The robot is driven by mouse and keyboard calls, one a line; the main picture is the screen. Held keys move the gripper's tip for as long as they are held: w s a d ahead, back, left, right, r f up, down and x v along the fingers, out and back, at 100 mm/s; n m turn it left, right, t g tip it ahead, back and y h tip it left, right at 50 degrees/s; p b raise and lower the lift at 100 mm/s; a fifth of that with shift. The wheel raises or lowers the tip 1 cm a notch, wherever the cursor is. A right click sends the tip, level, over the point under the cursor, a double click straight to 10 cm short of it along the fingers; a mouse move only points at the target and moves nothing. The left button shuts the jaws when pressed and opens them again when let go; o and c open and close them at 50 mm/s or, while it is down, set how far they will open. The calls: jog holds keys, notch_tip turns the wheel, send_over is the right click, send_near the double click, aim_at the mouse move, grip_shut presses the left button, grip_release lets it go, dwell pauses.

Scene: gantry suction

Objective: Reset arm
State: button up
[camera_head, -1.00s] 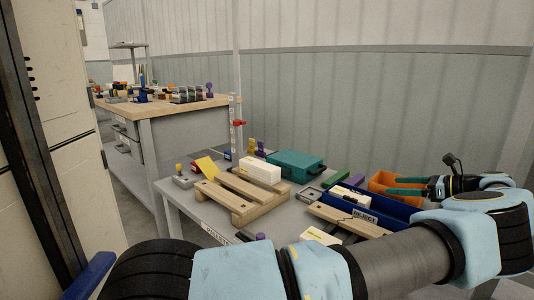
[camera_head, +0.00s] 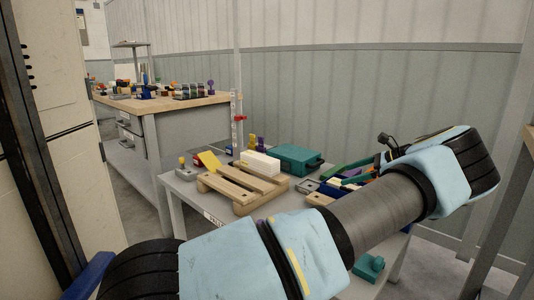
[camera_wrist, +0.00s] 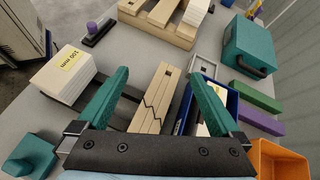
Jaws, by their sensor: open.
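My gripper (camera_wrist: 160,100) is open in the wrist view, its two teal fingers spread wide with nothing held between them. In the head view my gripper (camera_head: 368,172) is over the right part of the grey table, partly hidden by my wrist. A cracked wooden board (camera_wrist: 155,98) lies below and between the fingers in the wrist view. A blue bin (camera_wrist: 231,105) is partly behind the right finger. My arm reaches across the lower right of the head view and hides part of the table.
A wooden pallet (camera_head: 240,194) carries a white box (camera_head: 260,163). A teal case (camera_head: 297,159) stands behind it. A labelled white block (camera_wrist: 65,75) is left of the fingers; an orange bin (camera_wrist: 277,160) is at lower right. A workbench (camera_head: 160,104) stands farther back.

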jog(key=a+f+n+g+h+b, duration=0.25)
jog(key=a+n, duration=0.25)
jog(key=a, duration=0.7)
jog(key=a+f+n+g+h+b, duration=0.1)
jog(key=a+f+n+g+h, duration=0.2)
jog(key=a, duration=0.9)
jog(key=s+a+f+n+h+b, duration=0.1)
jog(key=s+a+n+h+b, duration=0.2)
jog(key=s, duration=0.6)
jog(key=s+a+f+n+t, duration=0.1)
jog(key=s+a+n, duration=0.3)
jog(key=s+n, duration=0.3)
jog(key=s+a+f+n+h+b, duration=0.1)
jog(key=s+a+n+h+b, duration=0.15)
jog(key=s, duration=0.75)
notch_tip(320, 180, up, 33)
jog(key=p, duration=3.3)
jog(key=shift+w+a, duration=0.25)
